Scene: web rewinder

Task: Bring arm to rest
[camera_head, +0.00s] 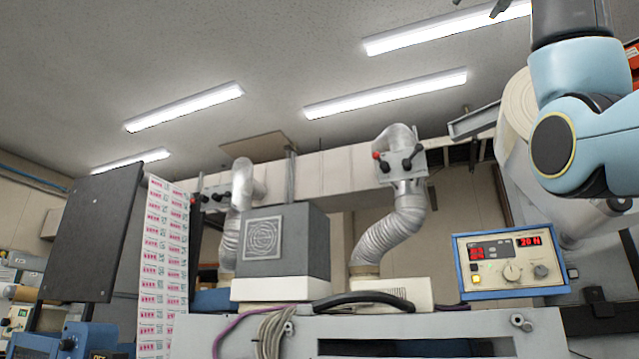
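My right arm (580,115) comes in at the upper right, with light blue joint housings and a dark grey link that runs up out of the top edge. A small dark piece at the top edge, left of that link, may be a tip of my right gripper (501,7). Too little of it shows to tell whether it is open or shut, and nothing held is visible. My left arm and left gripper are not in view.
Ahead stands the machine, with a blue-framed control box (511,262) reading 20 N, a grey box (282,243), and silver ducts (397,228). A dark panel (90,235) and printed label web (163,265) stand left. A pale roll (519,103) sits behind my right arm.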

